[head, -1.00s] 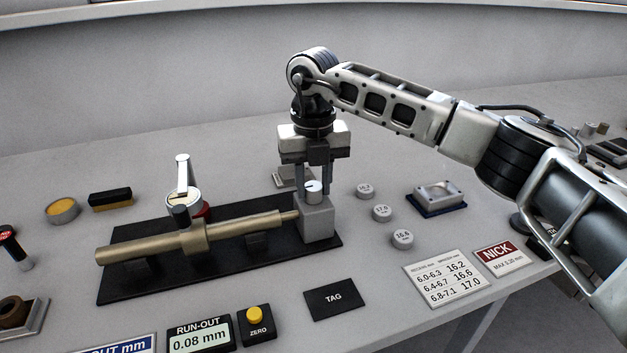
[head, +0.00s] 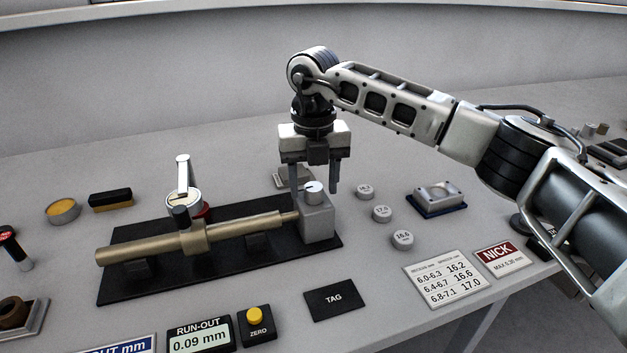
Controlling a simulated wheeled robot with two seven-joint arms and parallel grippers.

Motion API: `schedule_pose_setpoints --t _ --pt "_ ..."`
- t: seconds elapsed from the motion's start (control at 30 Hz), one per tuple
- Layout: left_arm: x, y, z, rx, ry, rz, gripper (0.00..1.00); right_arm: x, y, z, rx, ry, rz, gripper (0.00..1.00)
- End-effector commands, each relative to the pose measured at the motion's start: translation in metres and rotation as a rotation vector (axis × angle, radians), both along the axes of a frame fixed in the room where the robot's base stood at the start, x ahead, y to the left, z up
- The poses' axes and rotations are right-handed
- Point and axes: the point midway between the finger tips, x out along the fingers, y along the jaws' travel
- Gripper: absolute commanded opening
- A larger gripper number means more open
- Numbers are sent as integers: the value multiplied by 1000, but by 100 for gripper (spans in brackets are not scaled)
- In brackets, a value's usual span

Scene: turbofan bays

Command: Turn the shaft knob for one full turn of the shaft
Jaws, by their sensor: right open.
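The shaft knob (head: 313,190) is a small light cylinder with a dark mark line on its top. It stands on a grey block (head: 317,219) at the right end of the brass shaft (head: 155,246). My right gripper (head: 314,190) points down with its fingers open, one on each side of the knob, with gaps and no clear contact. The shaft lies on supports on a black base plate (head: 195,276), with a dial gauge (head: 184,199) over its collar. The run-out display (head: 201,337) reads 0.09 mm. My left gripper is out of view.
Several round marked weights (head: 382,213) and a metal block on a blue base (head: 437,197) lie right of the fixture. A TAG plate (head: 333,303), a yellow ZERO button (head: 258,316) and a number card (head: 446,283) lie in front. A yellow-topped tin (head: 63,210) stands at left.

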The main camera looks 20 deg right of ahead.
Motion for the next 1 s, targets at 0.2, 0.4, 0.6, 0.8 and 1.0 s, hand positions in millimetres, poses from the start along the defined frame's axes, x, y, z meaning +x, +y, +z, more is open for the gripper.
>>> schedule_pose_setpoints --t 0.2,0.4,0.6,0.8,1.0 --pt "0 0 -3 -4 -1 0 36 1 0 29 1 -5 0 52" --pt "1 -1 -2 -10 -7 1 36 1 1 78 2 -7 0 52" --pt "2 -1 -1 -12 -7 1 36 1 1 124 0 -5 -1 52" --pt "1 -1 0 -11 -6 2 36 0 1 151 1 -3 0 52" --pt "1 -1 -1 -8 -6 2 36 0 0 159 1 -2 0 52"
